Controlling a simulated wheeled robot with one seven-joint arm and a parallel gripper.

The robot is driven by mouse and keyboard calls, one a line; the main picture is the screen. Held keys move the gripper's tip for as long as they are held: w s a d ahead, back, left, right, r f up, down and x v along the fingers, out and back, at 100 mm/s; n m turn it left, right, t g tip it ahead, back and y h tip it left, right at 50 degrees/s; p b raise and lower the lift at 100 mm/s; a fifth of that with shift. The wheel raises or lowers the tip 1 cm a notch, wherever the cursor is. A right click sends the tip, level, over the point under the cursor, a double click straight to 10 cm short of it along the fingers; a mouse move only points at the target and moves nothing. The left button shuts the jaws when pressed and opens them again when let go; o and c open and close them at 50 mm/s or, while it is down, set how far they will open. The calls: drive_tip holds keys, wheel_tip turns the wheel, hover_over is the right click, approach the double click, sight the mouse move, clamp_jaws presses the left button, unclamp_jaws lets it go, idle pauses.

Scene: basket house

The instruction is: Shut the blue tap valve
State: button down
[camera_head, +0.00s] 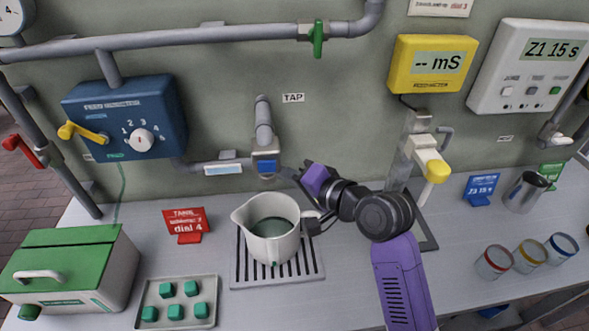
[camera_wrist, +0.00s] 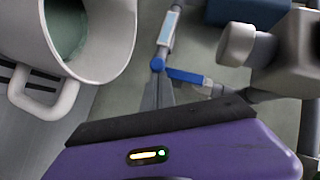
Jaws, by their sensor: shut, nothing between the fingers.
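The blue tap valve (camera_head: 266,166) is on the wall pipe under the TAP label, at the base of the grey tap (camera_head: 263,125). In the wrist view its blue lever (camera_wrist: 187,77) lies roughly level, pointing right, just past my fingertips. My gripper (camera_head: 284,172) is shut and empty, close to the valve from the right; the wrist view also shows its fingers (camera_wrist: 158,82). I cannot tell whether they touch the lever. A white jug (camera_head: 266,245) with greenish liquid stands on the slatted drain grate (camera_head: 236,275) below the tap; it also shows in the wrist view (camera_wrist: 105,45).
A red sign (camera_head: 184,222) reads dial 4. A blue dial box (camera_head: 125,115) with a yellow lever is at left. A green-lidded box (camera_head: 70,265) and a tray (camera_head: 178,323) of green cubes stand on the bench. Cups (camera_head: 494,262) and a metal pitcher (camera_head: 525,192) are at right.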

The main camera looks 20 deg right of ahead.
drive_tip(key=shift+f, duration=0.1)
idle(0.3)
drive_tip(key=shift+a+f+b, duration=0.1)
drive_tip(key=shift+a+b, duration=0.05)
drive_tip(key=shift+b, duration=0.15)
drive_tip(key=shift+a+m, duration=0.1)
drive_tip(key=shift+m, duration=0.2)
drive_tip(key=shift+w+a+f+m+t+y+b, duration=0.15)
drive_tip(key=shift+a+f+m+t+y+b, duration=0.25)
drive_tip(key=shift+b, duration=0.3)
drive_tip(key=shift+w+a+m+y+p, duration=0.15)
drive_tip(key=shift+w+a+p, duration=0.1)
drive_tip(key=shift+a, duration=0.3)
drive_tip(key=shift+w+a+m+y+p, duration=0.15)
drive_tip(key=shift+a+p, duration=0.05)
drive_tip(key=shift+a, duration=0.35)
drive_tip(key=shift+a+f, duration=0.15)
drive_tip(key=shift+a, duration=0.1)
drive_tip(key=shift+d+f, duration=0.1)
